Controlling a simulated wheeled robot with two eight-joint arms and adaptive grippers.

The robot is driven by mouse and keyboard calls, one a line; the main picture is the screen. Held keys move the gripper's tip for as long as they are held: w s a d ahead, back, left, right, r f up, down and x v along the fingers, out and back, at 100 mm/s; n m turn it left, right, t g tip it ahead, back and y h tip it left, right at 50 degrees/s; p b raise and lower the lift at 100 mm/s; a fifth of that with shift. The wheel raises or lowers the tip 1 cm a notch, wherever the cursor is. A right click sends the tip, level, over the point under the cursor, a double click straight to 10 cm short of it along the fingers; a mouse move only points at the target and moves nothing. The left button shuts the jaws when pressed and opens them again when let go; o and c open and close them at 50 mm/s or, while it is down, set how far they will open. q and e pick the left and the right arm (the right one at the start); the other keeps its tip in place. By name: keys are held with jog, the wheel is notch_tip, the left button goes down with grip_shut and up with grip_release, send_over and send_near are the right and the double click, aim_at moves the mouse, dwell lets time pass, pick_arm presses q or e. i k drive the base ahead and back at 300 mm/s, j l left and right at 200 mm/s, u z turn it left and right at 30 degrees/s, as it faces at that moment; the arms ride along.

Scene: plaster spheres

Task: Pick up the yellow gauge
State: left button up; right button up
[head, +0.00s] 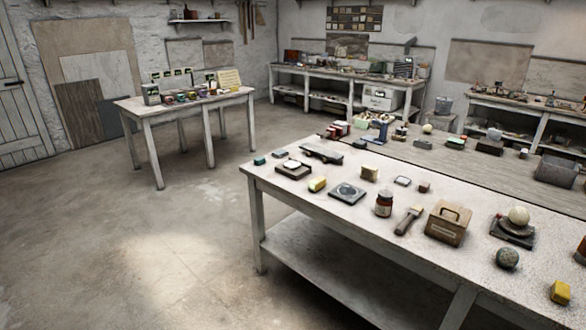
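Two small yellow things lie on the long pale worktable (300,205); I cannot tell from this distance which one is the gauge. One yellow block (560,292) is near the table's front edge at the far right of the head view. The other, a paler yellow block (318,184), is near the table's left end, beside a dark square plate (347,193). Neither of my grippers is in view.
Near the right yellow block are a dark green sphere (507,258), a pale sphere (519,215) on a dark base and a wooden box (448,223). A smaller table (188,102) is behind left. The left floor is clear.

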aim_at(319, 182)
jog(key=i+u, duration=0.1)
jog(key=i, duration=0.5)
jog(key=i+l+u, duration=0.15)
jog(key=i, duration=0.45)
jog(key=i+l+u, duration=0.1)
jog(key=i, duration=0.55)
